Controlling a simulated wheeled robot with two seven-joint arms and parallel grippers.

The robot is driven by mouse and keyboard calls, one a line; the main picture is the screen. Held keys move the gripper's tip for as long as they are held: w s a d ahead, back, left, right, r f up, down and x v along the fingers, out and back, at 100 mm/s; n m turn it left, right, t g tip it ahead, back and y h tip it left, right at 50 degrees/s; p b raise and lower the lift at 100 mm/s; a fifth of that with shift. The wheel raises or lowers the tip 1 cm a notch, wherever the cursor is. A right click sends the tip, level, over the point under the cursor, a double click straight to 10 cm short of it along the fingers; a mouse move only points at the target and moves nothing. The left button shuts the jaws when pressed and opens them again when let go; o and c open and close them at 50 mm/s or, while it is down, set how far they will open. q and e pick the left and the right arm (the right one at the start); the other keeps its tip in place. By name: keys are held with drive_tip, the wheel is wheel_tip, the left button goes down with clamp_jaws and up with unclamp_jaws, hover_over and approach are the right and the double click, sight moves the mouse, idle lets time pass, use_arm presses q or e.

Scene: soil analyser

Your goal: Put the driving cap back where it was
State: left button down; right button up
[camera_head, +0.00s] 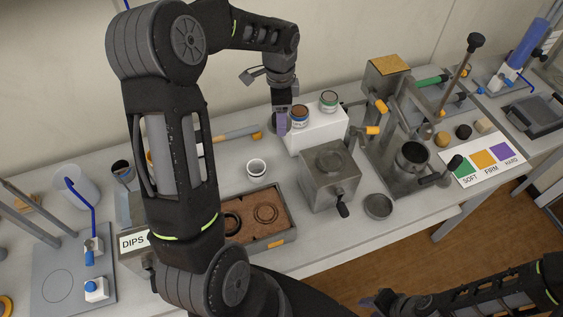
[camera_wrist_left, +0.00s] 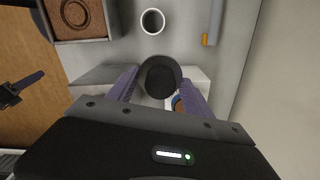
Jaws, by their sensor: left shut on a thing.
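My left gripper (camera_head: 282,121) hangs fingers-down beside the left end of a white block at the back of the bench. In the left wrist view its purple fingers (camera_wrist_left: 160,92) are shut on a dark, round-topped piece, which I take to be the driving cap (camera_wrist_left: 160,76). The cap is hard to make out in the head view, behind the gripper. My right gripper (camera_head: 380,300) is low at the front, past the bench edge, dark and seen at a slant. I cannot tell whether its jaws are open.
Two small jars, one blue-banded (camera_head: 299,115) and one green-banded (camera_head: 328,100), stand on the white block (camera_head: 318,137). A grey box with a crank (camera_head: 329,178), a soil tray (camera_head: 280,239), a white cup (camera_head: 257,168) and a metal press (camera_head: 392,150) stand around. My left arm hides part of the bench.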

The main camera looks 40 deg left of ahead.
use_arm(q)
drive_tip(key=b, duration=1)
hover_over(280, 164)
wheel_tip(280, 164, down, 14)
drive_tip(key=shift+r, duration=0.2)
drive_tip(key=shift+r+p, duration=0.1)
drive_tip(key=shift+p, duration=0.25)
wheel_tip(280, 164, down, 5)
drive_tip(key=b, duration=0.3)
drive_tip(key=shift+r, duration=0.2)
drive_tip(key=shift+f, duration=0.15)
drive_tip(key=shift+c, duration=2.1)
unclamp_jaws()
